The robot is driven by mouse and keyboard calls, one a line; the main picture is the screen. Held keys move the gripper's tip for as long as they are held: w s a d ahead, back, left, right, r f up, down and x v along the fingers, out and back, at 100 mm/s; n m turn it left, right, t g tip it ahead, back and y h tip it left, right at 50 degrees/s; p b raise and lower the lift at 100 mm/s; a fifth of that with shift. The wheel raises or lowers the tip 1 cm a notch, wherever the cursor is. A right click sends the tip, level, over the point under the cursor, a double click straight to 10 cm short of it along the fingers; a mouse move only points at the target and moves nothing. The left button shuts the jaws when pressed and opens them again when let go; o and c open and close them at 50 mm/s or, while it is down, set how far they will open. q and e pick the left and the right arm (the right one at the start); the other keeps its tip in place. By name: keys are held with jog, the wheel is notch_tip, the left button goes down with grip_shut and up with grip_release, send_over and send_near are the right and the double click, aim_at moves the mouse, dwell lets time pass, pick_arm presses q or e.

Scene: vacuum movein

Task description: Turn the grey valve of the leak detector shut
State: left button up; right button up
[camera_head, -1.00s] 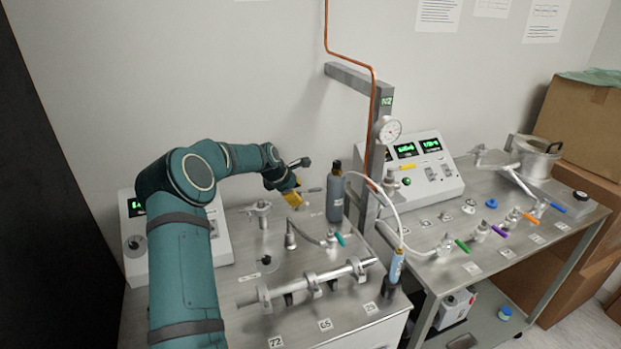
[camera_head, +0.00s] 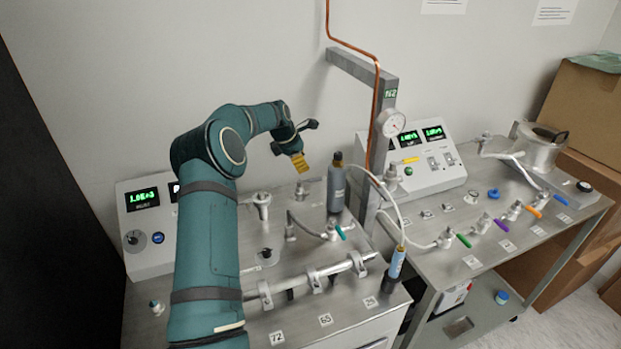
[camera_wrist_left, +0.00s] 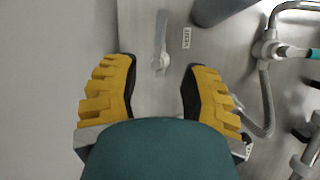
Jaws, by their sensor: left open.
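A small grey lever valve (camera_wrist_left: 160,50) with a round hub stands on the steel top beside a label reading VENT in the left wrist view. In the head view, what looks like the same grey valve (camera_head: 302,190) stands below my left gripper, left of the dark bottle. My left gripper (camera_head: 301,164) has yellow fingers and points down above the bench. In the left wrist view the open fingers (camera_wrist_left: 158,80) lie left and right of the valve's hub, with nothing between the pads. The lever reaches away from the fingertips. My right gripper does not show.
A dark grey bottle (camera_head: 337,187) stands close right of the gripper. A teal-handled valve (camera_head: 334,232) and a hose lie nearer. A steel manifold (camera_head: 312,277) crosses the front. A post with a gauge (camera_head: 391,123) rises at right. A display console (camera_head: 147,225) stands at left.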

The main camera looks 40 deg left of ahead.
aim_at(310, 180)
pick_arm(q)
jog(key=x, duration=0.9)
jog(key=shift+w+f, duration=0.15)
jog(key=shift+f, duration=0.15)
grip_shut()
